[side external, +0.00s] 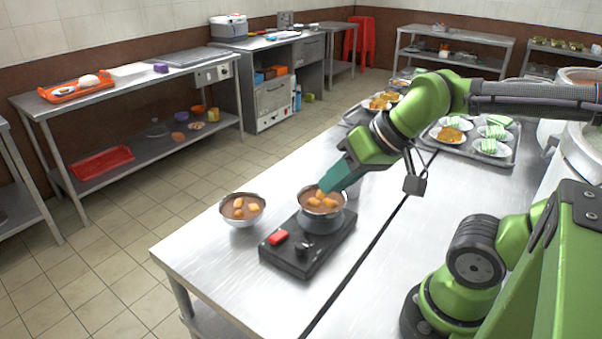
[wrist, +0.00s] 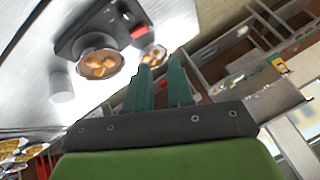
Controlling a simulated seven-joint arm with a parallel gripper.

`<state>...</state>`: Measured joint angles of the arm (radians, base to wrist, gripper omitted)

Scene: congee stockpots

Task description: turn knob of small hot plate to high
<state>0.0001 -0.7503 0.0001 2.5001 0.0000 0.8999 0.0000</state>
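The small hot plate (side external: 335,243) is a dark slab on the steel table, with a red switch (side external: 277,237) and a dark knob (side external: 303,248) on its near end. It shows at the upper left of the wrist view (wrist: 70,45). I cannot read the knob's setting. A metal pot of brown congee with orange chunks (side external: 321,214) sits on the burner. My gripper (side external: 323,190) has teal fingers and appears above or beside this pot, away from the knob. In the wrist view, the fingers (wrist: 161,68) are apart with nothing held between them.
A second bowl of similar food (side external: 242,211) stands left of the hot plate. A pale cup (wrist: 62,86) stands behind the hot plate. Trays of plated food (side external: 468,152) lie farther back. The table's front right of the hot plate is clear.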

